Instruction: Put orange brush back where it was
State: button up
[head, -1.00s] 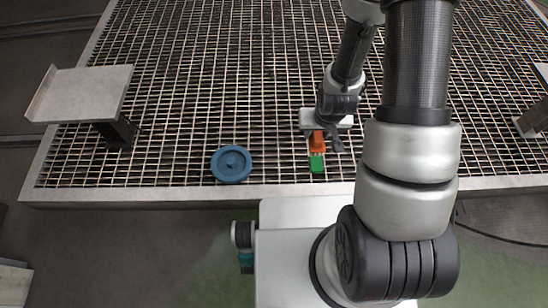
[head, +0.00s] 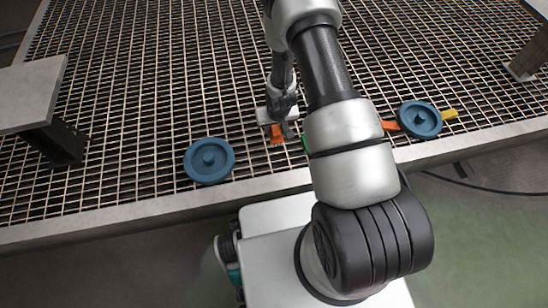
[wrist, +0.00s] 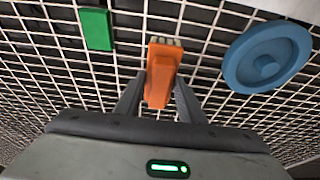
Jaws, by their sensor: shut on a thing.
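The orange brush (head: 276,134) is in my gripper (head: 283,122), over the grating in the head view. In the wrist view the brush (wrist: 161,72) lies between the two dark fingers of my gripper (wrist: 158,98), which are shut on it. Its pale bristle end points away from the gripper. I cannot tell whether the brush touches the grating or hangs just above it. Which spot it came from does not show.
A blue disc (head: 208,161) lies left of the gripper. A green block (wrist: 96,29) lies close by, mostly hidden behind my arm in the head view. Another blue disc (head: 420,119), with orange (head: 390,125) and yellow (head: 450,114) pieces beside it, lies right. A raised plate (head: 30,95) stands left.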

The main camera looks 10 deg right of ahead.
notch_tip(320, 180, down, 11)
jog(key=b, duration=0.3)
jog(key=shift+w, duration=0.15)
jog(key=shift+r, duration=0.1)
jog(key=o, duration=0.9)
